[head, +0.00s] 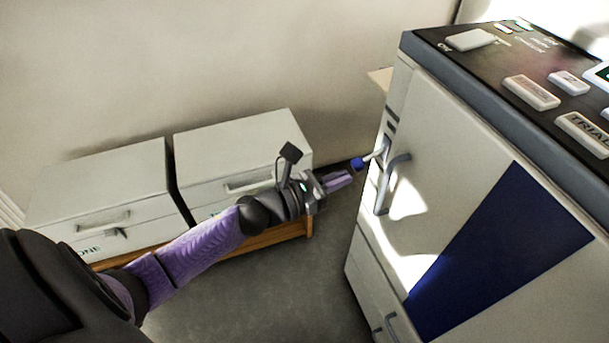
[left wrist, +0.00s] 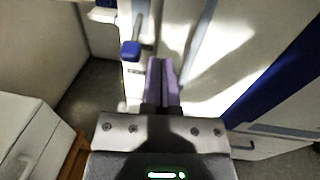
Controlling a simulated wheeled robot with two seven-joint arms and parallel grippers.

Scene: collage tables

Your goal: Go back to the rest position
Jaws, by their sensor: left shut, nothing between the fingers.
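My left gripper (head: 338,181) is shut and empty, with its purple fingers together. In the head view it reaches from the left to just beside the large white cabinet machine (head: 445,165). A lever with a blue tip (head: 357,163) sticks out from the machine's side, close to the fingertips. In the left wrist view the gripper (left wrist: 162,62) points at the machine's panel, and the blue-tipped lever (left wrist: 130,50) is just left of the fingers. I cannot tell whether the fingers touch anything. My right gripper is not in view.
A grey door handle (head: 388,184) stands out near my left gripper. Two low white drawer units (head: 100,183) and (head: 240,145) stand on a wooden base by the wall. The machine's top panel has several buttons (head: 532,92). Grey floor (head: 270,295) is free between them.

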